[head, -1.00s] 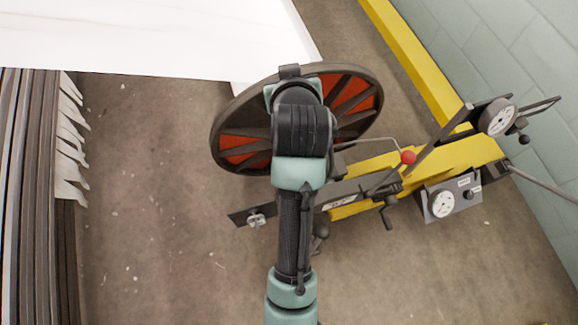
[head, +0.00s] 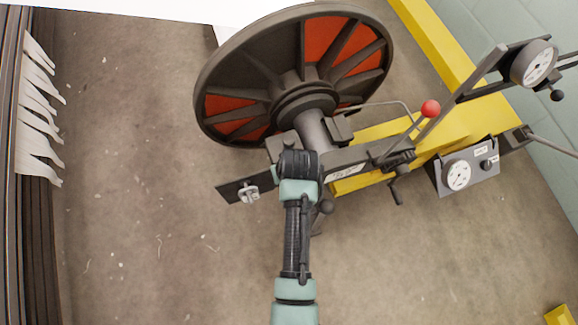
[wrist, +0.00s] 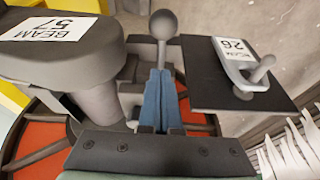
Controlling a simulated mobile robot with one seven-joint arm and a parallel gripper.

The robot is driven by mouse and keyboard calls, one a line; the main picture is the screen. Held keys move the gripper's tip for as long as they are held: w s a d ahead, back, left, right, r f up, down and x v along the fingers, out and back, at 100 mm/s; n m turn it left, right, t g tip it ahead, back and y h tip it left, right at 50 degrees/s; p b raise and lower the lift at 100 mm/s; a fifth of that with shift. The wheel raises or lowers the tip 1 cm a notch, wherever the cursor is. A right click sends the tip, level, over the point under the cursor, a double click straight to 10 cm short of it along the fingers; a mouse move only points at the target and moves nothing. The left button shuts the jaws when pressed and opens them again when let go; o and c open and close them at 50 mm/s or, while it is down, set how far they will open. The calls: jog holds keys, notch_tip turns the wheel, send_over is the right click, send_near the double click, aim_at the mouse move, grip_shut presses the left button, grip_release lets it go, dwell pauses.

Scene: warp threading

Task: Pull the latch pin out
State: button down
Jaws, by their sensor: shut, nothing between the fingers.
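My gripper shows in the wrist view (wrist: 160,75) as two blue fingers, shut together with nothing between them. Just beyond their tips stands a grey ball-ended pin (wrist: 163,25), which looks like the latch pin. It sits between a dark bar labelled BEAM 57 (wrist: 60,45) and a dark plate (wrist: 225,90). Whether the fingertips touch its stem I cannot tell. In the head view a dark ball (head: 325,207) shows beside my arm, probably the same knob. The fingers are hidden there beneath my wrist.
A metal fitting with a small handle (wrist: 262,68) is on the plate. A large spoked wheel with red panels (head: 345,40) stands behind. A lever with a red ball (head: 430,108) and dial boxes (head: 458,174) are on the right, by a yellow frame (head: 365,180).

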jog(key=shift+b+x, duration=0.3)
jog(key=shift+x, duration=0.85)
jog(key=shift+r, duration=0.1)
